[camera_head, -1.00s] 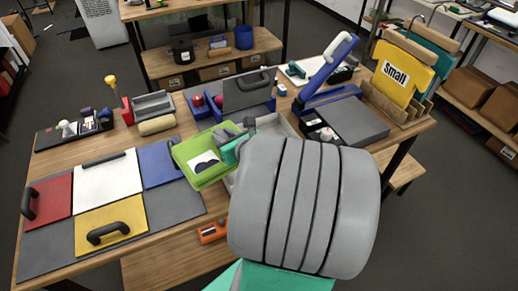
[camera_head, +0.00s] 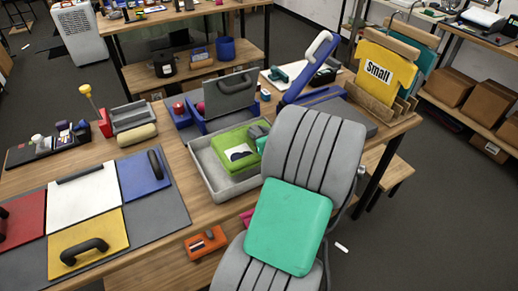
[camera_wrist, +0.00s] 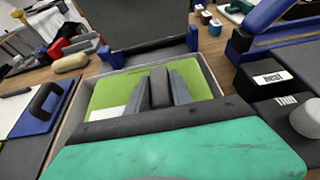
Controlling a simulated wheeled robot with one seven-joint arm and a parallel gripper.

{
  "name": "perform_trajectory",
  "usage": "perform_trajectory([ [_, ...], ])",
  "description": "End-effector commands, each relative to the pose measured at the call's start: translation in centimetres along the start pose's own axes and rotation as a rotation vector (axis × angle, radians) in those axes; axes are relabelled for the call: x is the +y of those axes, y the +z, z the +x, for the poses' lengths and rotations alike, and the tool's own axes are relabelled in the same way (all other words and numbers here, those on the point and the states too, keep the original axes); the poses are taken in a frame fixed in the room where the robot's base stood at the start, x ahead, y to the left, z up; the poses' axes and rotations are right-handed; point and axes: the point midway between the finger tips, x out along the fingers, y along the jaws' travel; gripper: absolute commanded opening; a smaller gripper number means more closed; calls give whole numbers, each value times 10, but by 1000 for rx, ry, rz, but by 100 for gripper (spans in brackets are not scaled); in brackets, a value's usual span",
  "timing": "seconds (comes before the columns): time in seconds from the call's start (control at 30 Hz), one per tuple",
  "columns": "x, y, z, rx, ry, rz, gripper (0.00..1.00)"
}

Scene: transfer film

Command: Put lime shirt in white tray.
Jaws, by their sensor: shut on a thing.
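The lime shirt (camera_head: 236,147) is a flat green piece with a white and dark print. It lies within the outline of the white tray (camera_head: 238,190), toward its back right; I cannot tell whether it touches the tray floor. In the wrist view the shirt (camera_wrist: 205,85) is framed by the tray's rim. My gripper (camera_head: 257,132) is shut on the shirt's right side. Its grey fingers also show in the wrist view (camera_wrist: 161,90). My arm hides the tray's right end.
A blue stand with a grey panel (camera_head: 230,94) is just behind the tray. A blue press (camera_head: 312,68) stands to the right, near a rack with a yellow "Small" shirt (camera_head: 384,68). Coloured platens (camera_head: 85,200) lie at left. An orange device (camera_head: 205,243) is in front.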

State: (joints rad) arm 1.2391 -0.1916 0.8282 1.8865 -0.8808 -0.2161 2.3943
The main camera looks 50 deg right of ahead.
Motion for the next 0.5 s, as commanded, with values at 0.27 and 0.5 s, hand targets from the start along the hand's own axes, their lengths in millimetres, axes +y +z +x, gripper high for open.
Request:
perform_trajectory([
  [0.27,-8,-34,20,-2,-1,-2,0],
  [0.5,-7,-33,19,0,0,-1,0],
])
